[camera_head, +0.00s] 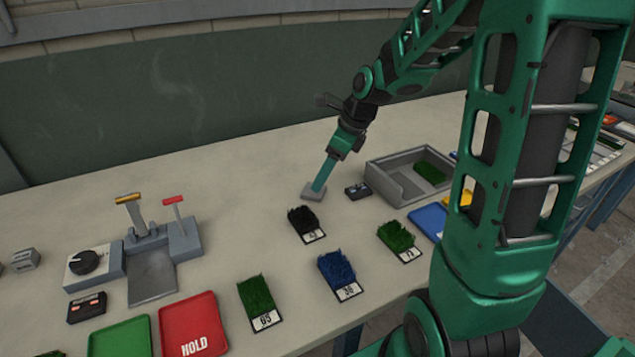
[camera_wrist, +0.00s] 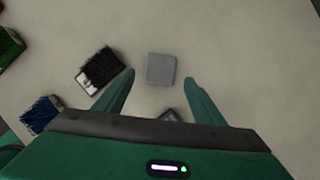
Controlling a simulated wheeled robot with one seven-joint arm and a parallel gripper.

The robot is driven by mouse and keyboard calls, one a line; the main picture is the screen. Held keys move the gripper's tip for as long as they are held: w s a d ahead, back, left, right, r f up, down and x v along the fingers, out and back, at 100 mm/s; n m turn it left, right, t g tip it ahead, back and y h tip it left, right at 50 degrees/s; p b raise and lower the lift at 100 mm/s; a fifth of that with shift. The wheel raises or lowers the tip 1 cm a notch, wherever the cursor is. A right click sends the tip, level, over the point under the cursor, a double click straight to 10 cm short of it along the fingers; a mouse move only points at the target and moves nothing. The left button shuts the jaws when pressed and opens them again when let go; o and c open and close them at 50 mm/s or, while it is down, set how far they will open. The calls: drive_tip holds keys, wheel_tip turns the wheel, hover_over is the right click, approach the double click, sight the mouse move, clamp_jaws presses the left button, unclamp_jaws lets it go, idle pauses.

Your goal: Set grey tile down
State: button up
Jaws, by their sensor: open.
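The grey tile (camera_head: 314,191) is a small flat square lying on the table, left of the grey open-fronted tray. My gripper (camera_head: 319,187) is low over it in the head view, and its fingertips hide part of the tile. In the wrist view the tile (camera_wrist: 161,69) lies flat just beyond the fingertips, between their lines. My gripper (camera_wrist: 157,78) is open there, with a clear gap between its two fingers and nothing held. I cannot tell whether a finger touches the tile.
A black turf sample (camera_head: 304,222) is close by. Blue (camera_head: 337,272) and green (camera_head: 397,238) samples stand nearer. A small black box (camera_head: 358,190) and the grey tray (camera_head: 396,186) are right of the tile. A red HOLD tray (camera_head: 194,328) is front left. Table left of the tile is clear.

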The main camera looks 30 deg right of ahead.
drive_tip(key=v, duration=0.7)
